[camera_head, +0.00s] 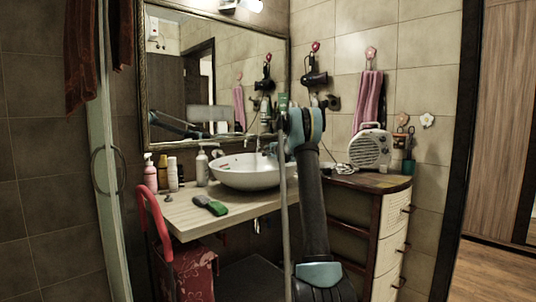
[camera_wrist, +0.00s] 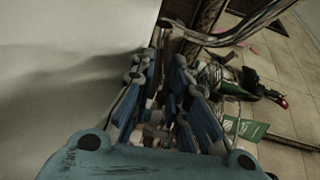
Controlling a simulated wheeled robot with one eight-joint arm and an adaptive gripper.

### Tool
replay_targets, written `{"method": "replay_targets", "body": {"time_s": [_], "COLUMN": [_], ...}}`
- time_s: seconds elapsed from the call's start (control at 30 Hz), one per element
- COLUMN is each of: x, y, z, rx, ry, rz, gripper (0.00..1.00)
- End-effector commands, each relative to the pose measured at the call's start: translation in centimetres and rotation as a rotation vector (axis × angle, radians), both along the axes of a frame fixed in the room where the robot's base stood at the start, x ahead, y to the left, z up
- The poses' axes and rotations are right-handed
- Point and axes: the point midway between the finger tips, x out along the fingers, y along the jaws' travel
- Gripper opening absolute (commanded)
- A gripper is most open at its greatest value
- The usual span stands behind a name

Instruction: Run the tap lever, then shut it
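The tap's curved chrome pipe (camera_wrist: 232,38) crosses the upper part of the wrist view, beside the pale basin (camera_wrist: 70,45). I cannot make out the lever clearly from the pipe near the fingertips. My gripper (camera_wrist: 166,56) points toward the near end of this chrome; its fingers come close together with a narrow gap, and I cannot tell whether they touch the tap. In the head view the white oval basin (camera_head: 238,178) sits on the counter, and my arm and gripper stand at its right, hiding part of the tap area. Nothing is visibly held.
The wooden counter (camera_head: 180,217) carries a green-and-black brush (camera_head: 211,206) in front and several bottles at the left. A white fan heater (camera_head: 370,148) stands on the cabinet at right. A mirror (camera_head: 205,75) hangs behind. A red chair (camera_head: 154,222) is at the counter's front left.

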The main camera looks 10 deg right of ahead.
Motion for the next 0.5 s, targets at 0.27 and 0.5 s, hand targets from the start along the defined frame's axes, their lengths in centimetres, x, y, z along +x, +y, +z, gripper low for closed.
{"method": "replay_targets", "body": {"time_s": [0.27,0.5], "x": [0.16,0.14], "y": [0.07,0.07], "z": [-0.01,-0.03], "rx": [0.0,-0.001], "ry": [0.0,0.0], "rz": [0.0,0.0], "gripper": [0.15,0.0]}}
